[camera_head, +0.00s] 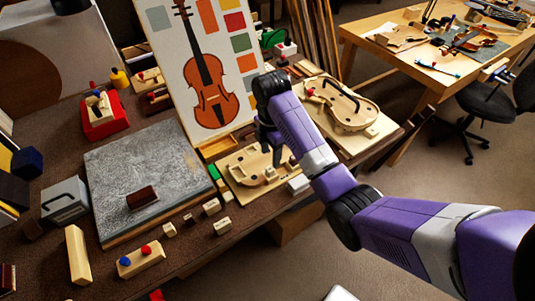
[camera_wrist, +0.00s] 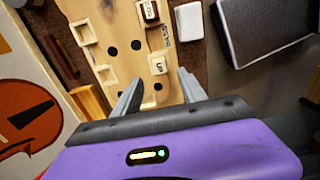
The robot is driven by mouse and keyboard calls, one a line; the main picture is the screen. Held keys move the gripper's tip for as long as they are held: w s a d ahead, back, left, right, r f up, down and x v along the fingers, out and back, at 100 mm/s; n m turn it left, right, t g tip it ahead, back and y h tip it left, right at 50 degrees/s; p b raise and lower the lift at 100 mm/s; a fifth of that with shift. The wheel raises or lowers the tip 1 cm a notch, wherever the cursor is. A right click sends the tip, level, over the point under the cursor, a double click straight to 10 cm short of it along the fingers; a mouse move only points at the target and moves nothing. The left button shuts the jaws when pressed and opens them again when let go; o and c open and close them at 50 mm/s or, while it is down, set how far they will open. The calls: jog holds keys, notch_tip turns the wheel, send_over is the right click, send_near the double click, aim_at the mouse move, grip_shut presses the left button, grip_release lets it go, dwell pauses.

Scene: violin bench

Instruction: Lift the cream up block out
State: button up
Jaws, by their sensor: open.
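The cream up block (camera_wrist: 158,65), with dark lettering on its face, sits at the right edge of the pale wooden violin-shaped form (camera_wrist: 122,25) in the wrist view. The form also shows on the bench in the head view (camera_head: 236,163). My gripper (camera_wrist: 160,80) is open, with its two fingers spread on either side near the block. No contact between fingers and block can be made out. In the head view my gripper is over the form and largely hides that part of it.
A second lettered block (camera_wrist: 150,12) sits higher on the form, and a white block (camera_wrist: 188,22) lies beside it. Several small cream blocks lie in front of the grey slab (camera_head: 130,165). The violin picture board (camera_head: 165,60) stands close behind the form.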

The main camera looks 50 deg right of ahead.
aim_at(270, 168)
jog(key=shift+f, duration=3.9)
grip_shut()
